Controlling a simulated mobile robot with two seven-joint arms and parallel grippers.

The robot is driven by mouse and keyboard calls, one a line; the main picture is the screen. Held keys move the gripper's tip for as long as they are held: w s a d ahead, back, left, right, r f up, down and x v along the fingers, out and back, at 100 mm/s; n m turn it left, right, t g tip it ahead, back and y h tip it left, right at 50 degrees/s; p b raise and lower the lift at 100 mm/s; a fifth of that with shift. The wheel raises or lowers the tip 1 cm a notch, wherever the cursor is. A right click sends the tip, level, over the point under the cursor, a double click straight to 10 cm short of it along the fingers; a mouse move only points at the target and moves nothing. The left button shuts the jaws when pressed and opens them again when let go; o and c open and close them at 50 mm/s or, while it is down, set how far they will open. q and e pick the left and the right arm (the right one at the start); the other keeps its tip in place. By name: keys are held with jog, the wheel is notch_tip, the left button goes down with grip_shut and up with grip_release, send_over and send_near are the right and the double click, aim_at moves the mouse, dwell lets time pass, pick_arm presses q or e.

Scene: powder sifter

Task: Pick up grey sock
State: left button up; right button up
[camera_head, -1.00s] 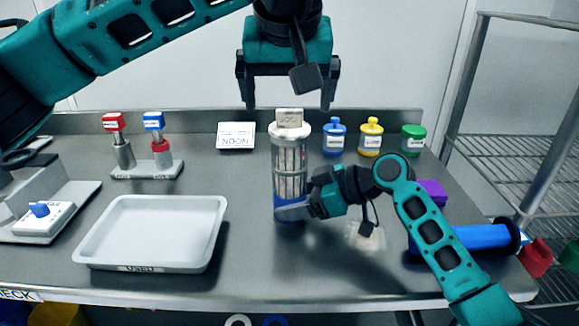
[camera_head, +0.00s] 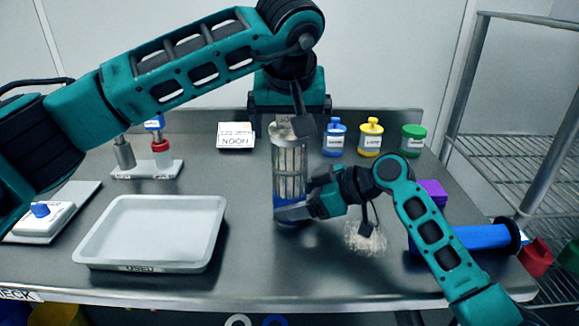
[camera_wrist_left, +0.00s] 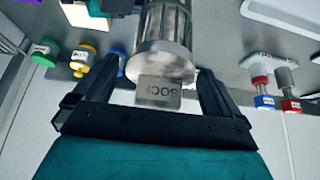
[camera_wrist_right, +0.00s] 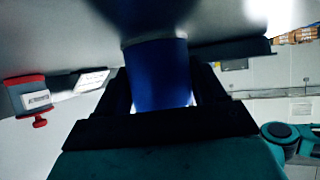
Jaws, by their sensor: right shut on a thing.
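The grey sock is a grey metal cylinder (camera_head: 290,171) with vertical bars, upright in a blue base (camera_head: 291,216). Its top block, marked "SOCK" (camera_wrist_left: 159,92), shows in the left wrist view. My left gripper (camera_head: 289,122) is open above the cylinder, pointing down. In the left wrist view its fingers stand on both sides of the block, with gaps visible. My right gripper (camera_head: 291,208) is shut on the blue base from the right. In the right wrist view the blue base (camera_wrist_right: 158,75) sits between its fingers.
A white tray (camera_head: 92,250) lies at left front. A small stand (camera_head: 146,170) with red and blue pieces is behind it. Blue (camera_head: 334,140), yellow (camera_head: 370,140) and green (camera_head: 413,140) containers stand at back right. A pale powdery patch (camera_head: 367,238) lies right of the base.

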pick_arm(q)
jog(key=c, duration=1.3)
jog(key=shift+c, duration=0.2)
jog(key=shift+r, duration=0.1)
notch_tip(320, 180, up, 18)
jog(key=s, duration=1.8)
pick_arm(e)
jog(key=o, duration=0.9)
jog(key=shift+c, duration=0.2)
